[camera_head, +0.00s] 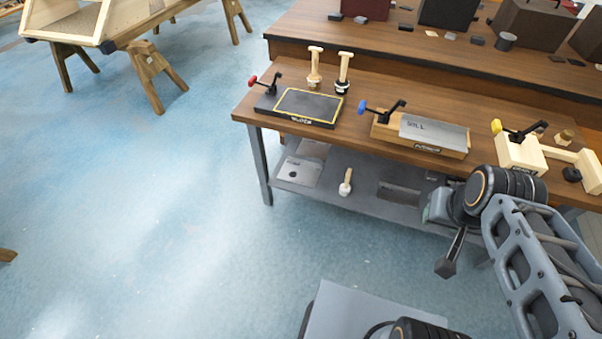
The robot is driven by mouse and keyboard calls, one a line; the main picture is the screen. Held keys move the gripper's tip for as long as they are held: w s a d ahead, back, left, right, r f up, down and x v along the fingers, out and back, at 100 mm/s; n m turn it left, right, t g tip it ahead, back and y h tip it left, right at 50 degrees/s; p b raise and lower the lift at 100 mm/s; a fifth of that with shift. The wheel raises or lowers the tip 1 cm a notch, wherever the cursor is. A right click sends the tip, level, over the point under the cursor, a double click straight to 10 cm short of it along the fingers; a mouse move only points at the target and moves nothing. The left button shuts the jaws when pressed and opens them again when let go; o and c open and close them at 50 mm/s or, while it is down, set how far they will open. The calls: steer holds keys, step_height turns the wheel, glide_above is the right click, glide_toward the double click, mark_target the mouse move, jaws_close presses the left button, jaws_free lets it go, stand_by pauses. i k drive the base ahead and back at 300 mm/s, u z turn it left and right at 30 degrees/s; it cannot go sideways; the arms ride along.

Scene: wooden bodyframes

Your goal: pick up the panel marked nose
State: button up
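I cannot read the word nose on any panel. A silver panel marked SILL (434,133) lies in a wooden fixture on the workbench, in front of a blue-handled clamp. A pale grey panel (299,171) lies on the lower shelf at the left, with small marks too fine to read. Another pale panel (313,149) lies partly hidden behind it. My gripper (447,267) is at the end of my arm, at the lower right, in front of the bench and apart from these panels. Its fingers do not show clearly, and I see nothing held in it.
The workbench (250,110) carries a black fixture (305,105) with a red-handled clamp, two wooden-handled tools (315,68) and a yellow-handled clamp fixture (520,155). Another wooden-handled tool (346,183) stands on the shelf. Wooden trestles (155,75) stand upper left. Blue floor is clear at left.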

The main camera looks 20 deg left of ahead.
mark_target(297, 171)
steer(key=k, duration=0.5)
steer(key=u, duration=1.8)
steer(key=i, duration=4.95)
steer(key=z, duration=3.25)
